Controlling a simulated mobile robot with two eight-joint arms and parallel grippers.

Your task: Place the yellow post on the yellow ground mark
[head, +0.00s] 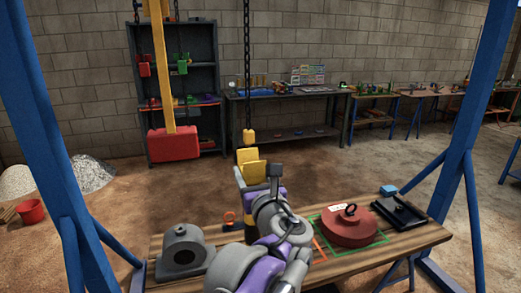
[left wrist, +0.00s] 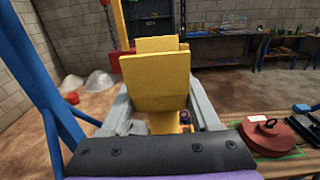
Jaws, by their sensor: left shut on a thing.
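My left gripper (head: 257,176) is shut on a yellow post (head: 247,157), above the back edge of the workbench. In the left wrist view, the post's broad yellow face (left wrist: 157,82) stands between the two grey fingers of the gripper (left wrist: 160,105). A smaller yellow block shows above it and a yellow part below. The post's lower end is mostly hidden behind the gripper and arm. I cannot make out the yellow ground mark in either view. My right gripper is not in view.
The wooden workbench (head: 419,239) holds a grey bearing block (head: 185,252), a red round weight (head: 348,229) and a black plate (head: 399,213). A chain (head: 247,70) with a yellow end hangs just behind the post. Blue frame legs (head: 468,150) stand on both sides. Dirt floor beyond is open.

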